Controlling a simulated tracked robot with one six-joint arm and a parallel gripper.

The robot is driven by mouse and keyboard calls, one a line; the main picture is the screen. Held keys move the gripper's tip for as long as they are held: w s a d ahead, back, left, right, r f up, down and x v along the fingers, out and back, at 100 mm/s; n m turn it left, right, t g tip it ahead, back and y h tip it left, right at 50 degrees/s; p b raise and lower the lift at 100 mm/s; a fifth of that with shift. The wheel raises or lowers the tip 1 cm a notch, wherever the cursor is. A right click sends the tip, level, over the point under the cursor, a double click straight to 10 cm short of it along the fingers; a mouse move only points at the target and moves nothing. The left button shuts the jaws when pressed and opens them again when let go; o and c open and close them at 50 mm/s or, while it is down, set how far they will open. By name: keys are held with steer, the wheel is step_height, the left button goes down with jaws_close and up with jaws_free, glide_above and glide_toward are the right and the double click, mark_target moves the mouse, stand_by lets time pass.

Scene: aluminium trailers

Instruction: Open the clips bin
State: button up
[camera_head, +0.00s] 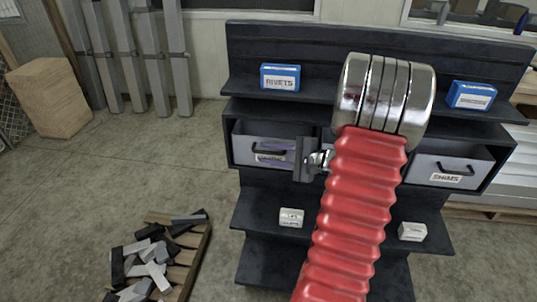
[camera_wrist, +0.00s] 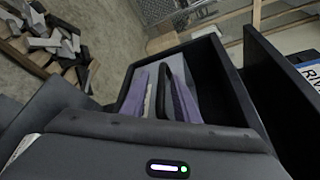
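A grey bin (camera_head: 255,131) with a dark handle and a white label (camera_head: 270,157) sits in the left bay of the dark shelf; the label is partly covered and I cannot read it. My gripper (camera_head: 277,146) is in front of this bin. In the wrist view, my two purple fingers (camera_wrist: 165,100) point at the grey bin front (camera_wrist: 166,42) and stand apart, one on each side of the black handle (camera_wrist: 172,85). The right finger looks very close to the handle; contact is not clear. The bin appears shut in its bay.
The dark shelf (camera_head: 290,39) also holds a right bin (camera_head: 454,166) marked SHIMS, a blue RIVETS box (camera_head: 280,77), another blue box (camera_head: 471,95) and small white boxes (camera_head: 291,217) below. My red arm hides the middle bay. A pallet (camera_head: 190,262) with metal offcuts lies at lower left.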

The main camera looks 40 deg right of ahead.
steer(key=shift+c, duration=0.7)
jaws_close()
